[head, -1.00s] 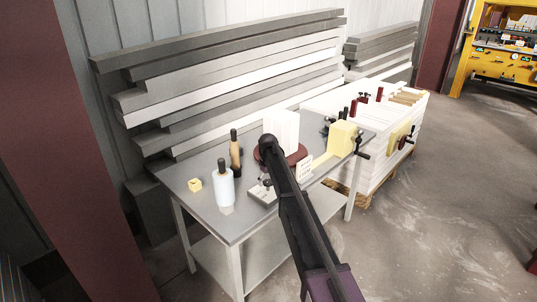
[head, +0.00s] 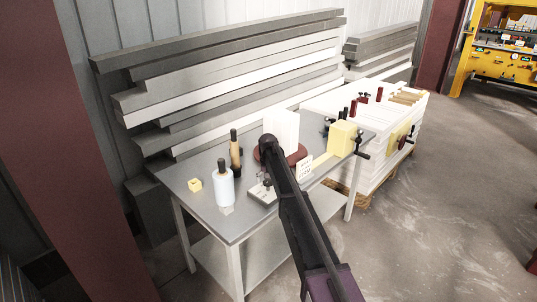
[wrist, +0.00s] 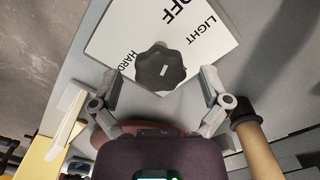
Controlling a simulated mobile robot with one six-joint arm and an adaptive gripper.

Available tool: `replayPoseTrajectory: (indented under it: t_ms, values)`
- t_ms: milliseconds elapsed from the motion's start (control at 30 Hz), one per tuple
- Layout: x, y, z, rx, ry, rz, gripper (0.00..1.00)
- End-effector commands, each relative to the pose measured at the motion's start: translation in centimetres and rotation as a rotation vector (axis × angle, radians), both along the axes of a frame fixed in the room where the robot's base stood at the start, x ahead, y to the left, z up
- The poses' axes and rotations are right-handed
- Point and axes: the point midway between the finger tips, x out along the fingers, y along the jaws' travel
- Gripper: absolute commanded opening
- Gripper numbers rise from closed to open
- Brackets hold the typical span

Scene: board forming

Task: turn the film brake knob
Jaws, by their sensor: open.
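The film brake knob (wrist: 161,67) is dark, with a scalloped rim and a small white mark. It stands on a white plate (wrist: 205,48) lettered OFF, LIGHT and HARD; the plate also shows on the table in the head view (head: 257,196). My gripper (wrist: 160,76) is open in the wrist view, one finger on each side of the knob. Gaps show between both fingertips and the knob, so it is not gripped. In the head view my arm hides most of the gripper and knob.
A dark red disc (head: 299,154) and a yellow crank device (head: 342,138) stand beyond my arm. Boards are stacked behind.

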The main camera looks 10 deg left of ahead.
Motion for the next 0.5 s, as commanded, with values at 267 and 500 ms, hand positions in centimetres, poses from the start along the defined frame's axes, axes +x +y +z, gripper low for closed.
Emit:
replayPoseTrajectory:
  t_ms: [267, 500]
  values:
    - [0.00, 0.00, 0.00, 0.000, 0.000, -0.187, 0.96]
    - [-0.01, -0.01, 0.00, 0.000, 0.000, -0.348, 0.96]
